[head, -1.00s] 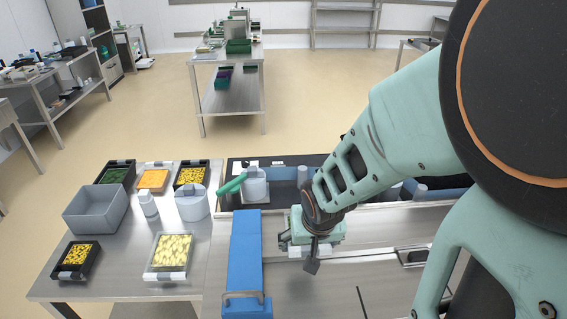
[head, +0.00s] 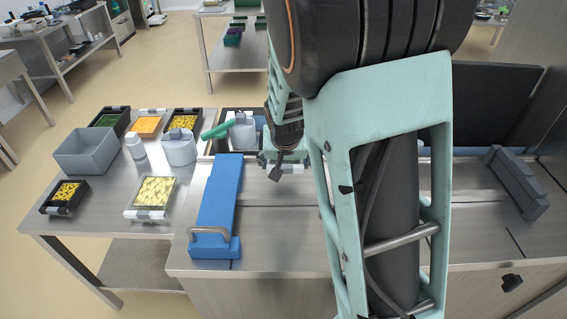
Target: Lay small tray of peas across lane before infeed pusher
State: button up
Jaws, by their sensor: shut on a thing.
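A black tray with green contents (head: 108,121), which look like peas, sits at the back left of the side table. My gripper (head: 283,165) is over the steel deck, just right of a long blue bar (head: 219,200) with a metal handle. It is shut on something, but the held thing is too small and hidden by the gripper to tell. A dark flat piece shows below the gripper; I cannot tell whether it is part of the gripper. I cannot tell which part is the infeed pusher.
The side table (head: 105,215) also holds a grey bin (head: 86,152), a white bottle (head: 135,147), a white jug (head: 179,148) and trays of yellow food (head: 155,190). A green-handled container (head: 242,133) stands behind the blue bar. My arm hides much of the deck's middle.

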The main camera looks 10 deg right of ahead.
jog(key=shift+w+f, duration=0.3)
jog(key=shift+w, duration=0.1)
jog(key=shift+f, duration=0.15)
notch_tip(320, 180, down, 7)
jog(key=b, duration=0.6)
dwell(0.9)
jog(key=o, duration=1.4)
jog(key=shift+c, duration=1.3)
